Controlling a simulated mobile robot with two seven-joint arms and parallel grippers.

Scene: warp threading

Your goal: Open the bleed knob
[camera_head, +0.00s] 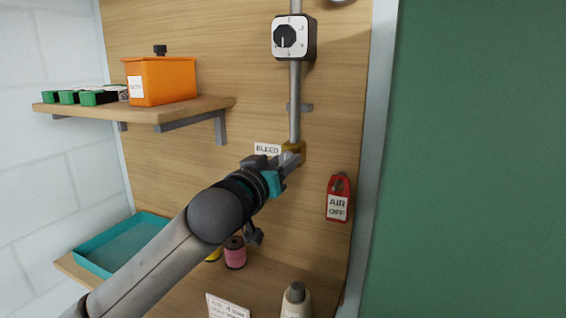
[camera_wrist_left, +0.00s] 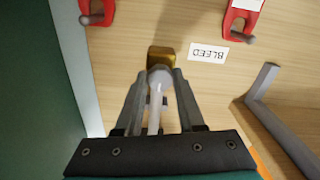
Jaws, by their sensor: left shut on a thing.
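The bleed fitting is a brass block (camera_head: 293,147) at the lower end of a vertical grey pipe (camera_head: 295,100), beside a white BLEED label (camera_head: 267,149). My left gripper (camera_head: 290,159) reaches it from the lower left. In the left wrist view the brass block (camera_wrist_left: 161,55) sits just beyond the fingertips. My left gripper (camera_wrist_left: 160,78) is shut on a pale, rounded knob (camera_wrist_left: 160,76) in front of the block. The BLEED label (camera_wrist_left: 208,51) appears upside down there. The knob's turn angle cannot be told. My right gripper is not in view.
A dial box (camera_head: 293,37) is on the pipe above. A red AIR OFF tag (camera_head: 338,198) hangs at lower right. A shelf (camera_head: 150,110) holds an orange bin (camera_head: 160,80). Below are a teal tray (camera_head: 95,262), a pink spool (camera_head: 235,253) and a bottle (camera_head: 296,300).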

